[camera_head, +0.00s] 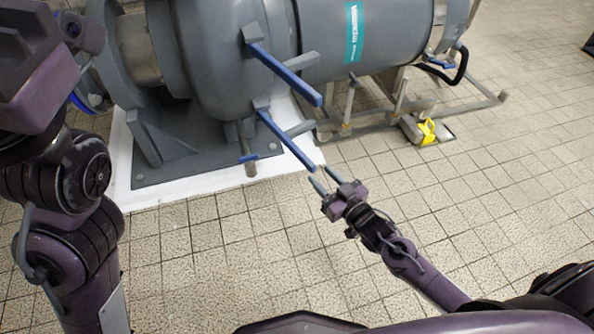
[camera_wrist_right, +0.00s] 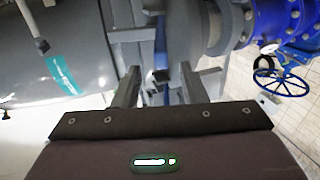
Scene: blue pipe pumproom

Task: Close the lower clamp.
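The lower clamp has a long blue handle (camera_head: 287,141) that sticks out from the grey pump housing toward me, slanting down to the right. A second blue handle (camera_head: 284,74), the upper one, sticks out above it. My right gripper (camera_head: 322,178) is open, with its fingertips just below and beside the free end of the lower handle. In the right wrist view a blue handle (camera_wrist_right: 161,50) shows between the two spread fingers (camera_wrist_right: 158,88); whether they touch it I cannot tell. My left arm is at the left edge, and its gripper's fingers do not show.
The grey pump (camera_head: 225,60) stands on a white plinth (camera_head: 200,190). A grey block with a yellow part (camera_head: 427,131) lies on the tiled floor beside the metal frame (camera_head: 345,128). A blue handwheel (camera_wrist_right: 283,82) is at the right in the wrist view. The tiled floor to the right is clear.

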